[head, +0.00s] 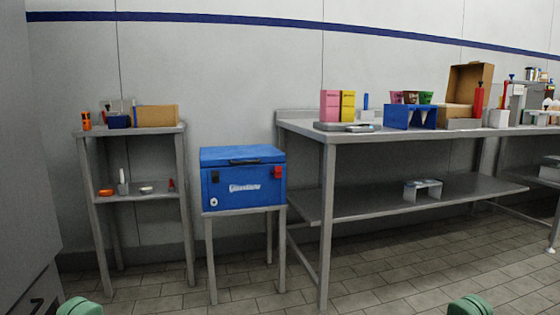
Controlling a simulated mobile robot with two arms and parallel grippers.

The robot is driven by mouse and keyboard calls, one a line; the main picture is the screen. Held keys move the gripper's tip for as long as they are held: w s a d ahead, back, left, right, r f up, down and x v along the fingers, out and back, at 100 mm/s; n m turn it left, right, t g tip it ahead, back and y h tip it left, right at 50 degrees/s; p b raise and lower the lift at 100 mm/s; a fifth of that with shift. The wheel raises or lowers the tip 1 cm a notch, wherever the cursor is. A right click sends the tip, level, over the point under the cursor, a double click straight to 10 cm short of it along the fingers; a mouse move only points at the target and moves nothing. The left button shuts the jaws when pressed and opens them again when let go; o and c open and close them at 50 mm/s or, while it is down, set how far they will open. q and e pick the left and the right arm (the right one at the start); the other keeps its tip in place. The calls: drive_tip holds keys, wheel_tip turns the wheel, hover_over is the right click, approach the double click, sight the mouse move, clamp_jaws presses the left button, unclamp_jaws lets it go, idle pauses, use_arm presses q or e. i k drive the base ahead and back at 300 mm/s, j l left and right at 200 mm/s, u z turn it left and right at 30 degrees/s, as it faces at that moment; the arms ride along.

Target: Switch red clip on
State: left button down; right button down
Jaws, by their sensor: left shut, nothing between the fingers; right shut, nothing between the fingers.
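The red clip (278,172) is on the front right of a blue box (245,199), just below the lid seam. A black clip (215,177) is on the front left. The box lid is closed. Whether the red clip is fastened is too small to tell. My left gripper (80,307) shows as a green rounded tip at the bottom left edge. My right gripper (470,306) shows as a green rounded tip at the bottom right. Both are shut, empty and well apart from the box; most of each is cut off by the frame.
The box stands on a small grey stand (245,210). A shelf unit (138,197) with small items is to its left. A long metal table (400,135) with several boxes and tools is to its right. The tiled floor (250,303) in front is clear.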

sight(278, 173)
drive_tip(key=i+u, duration=0.15)
drive_tip(key=i, duration=0.45)
drive_tip(key=i+l+u, duration=0.15)
drive_tip(key=i, duration=0.4)
drive_tip(key=i+l+u, duration=0.15)
drive_tip(key=i, duration=0.45)
